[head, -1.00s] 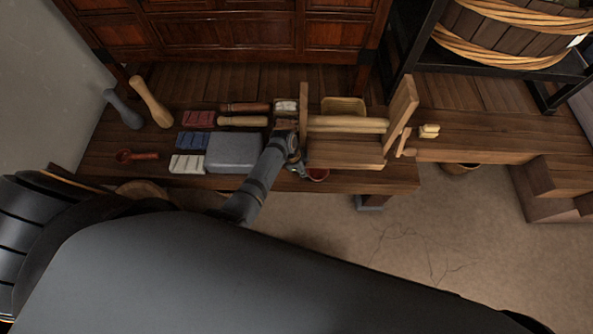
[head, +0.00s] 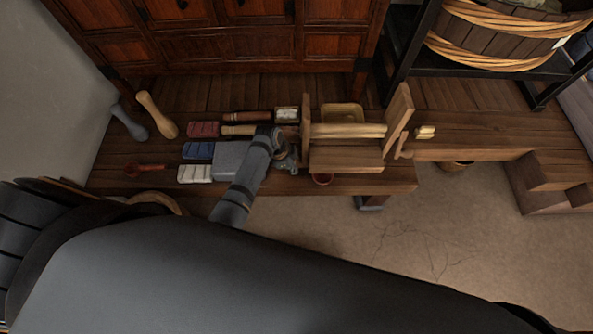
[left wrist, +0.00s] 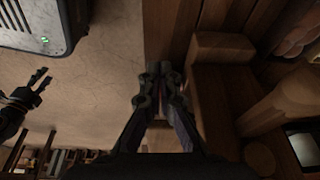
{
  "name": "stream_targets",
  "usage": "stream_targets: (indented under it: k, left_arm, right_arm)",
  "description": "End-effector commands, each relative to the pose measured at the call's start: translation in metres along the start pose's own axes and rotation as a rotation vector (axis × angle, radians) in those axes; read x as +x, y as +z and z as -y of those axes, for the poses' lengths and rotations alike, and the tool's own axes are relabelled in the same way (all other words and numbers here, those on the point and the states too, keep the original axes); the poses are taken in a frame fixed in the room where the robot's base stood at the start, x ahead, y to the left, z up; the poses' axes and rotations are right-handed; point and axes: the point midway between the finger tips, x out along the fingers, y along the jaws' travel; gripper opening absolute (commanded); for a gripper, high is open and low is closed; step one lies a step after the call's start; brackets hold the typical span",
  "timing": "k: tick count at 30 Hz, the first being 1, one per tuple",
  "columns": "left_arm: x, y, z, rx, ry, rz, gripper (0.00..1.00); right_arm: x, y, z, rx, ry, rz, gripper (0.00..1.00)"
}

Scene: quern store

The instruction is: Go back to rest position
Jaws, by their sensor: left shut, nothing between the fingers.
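My left gripper (head: 288,163) is above the bench, just left of the wooden frame with a roller (head: 346,131) and right of the grey block (head: 229,160). In the left wrist view its fingers (left wrist: 160,83) are together with nothing between them.
A drawer chest (head: 240,44) stands behind. Open floor (head: 400,247) lies at the lower right.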

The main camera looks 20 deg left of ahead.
Motion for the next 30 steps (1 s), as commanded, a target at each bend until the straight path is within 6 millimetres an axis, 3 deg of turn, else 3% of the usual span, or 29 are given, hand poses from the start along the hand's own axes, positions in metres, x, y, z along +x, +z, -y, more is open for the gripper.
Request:
stream_targets:
  k: [6,16,19,23,27,30]
  left_arm:
    - [-0.017,0.002,0.0,0.0,0.0,0.003,0.0]
    - [-0.017,0.002,0.0,0.0,0.0,0.003,0.0]
    - [-0.011,0.01,-0.006,-0.044,0.0,0.017,0.0]
    - [0.021,0.062,-0.04,-0.291,-0.03,0.09,0.0]
    - [0.057,0.153,-0.115,-0.651,-0.12,0.183,0.0]
    - [0.064,0.21,-0.174,-0.855,-0.19,0.219,0.0]
  right_arm:
    - [-0.005,0.0,0.002,0.001,-0.002,0.001,0.4]
    - [-0.005,0.0,0.002,0.001,-0.003,0.001,0.4]
    - [-0.011,0.0,0.002,0.001,-0.003,0.002,0.4]
    - [-0.037,-0.003,0.0,0.001,-0.003,0.002,0.4]
    - [-0.07,-0.006,-0.003,0.001,-0.003,0.001,0.4]
    - [-0.088,-0.008,-0.005,0.001,-0.002,0.001,0.4]
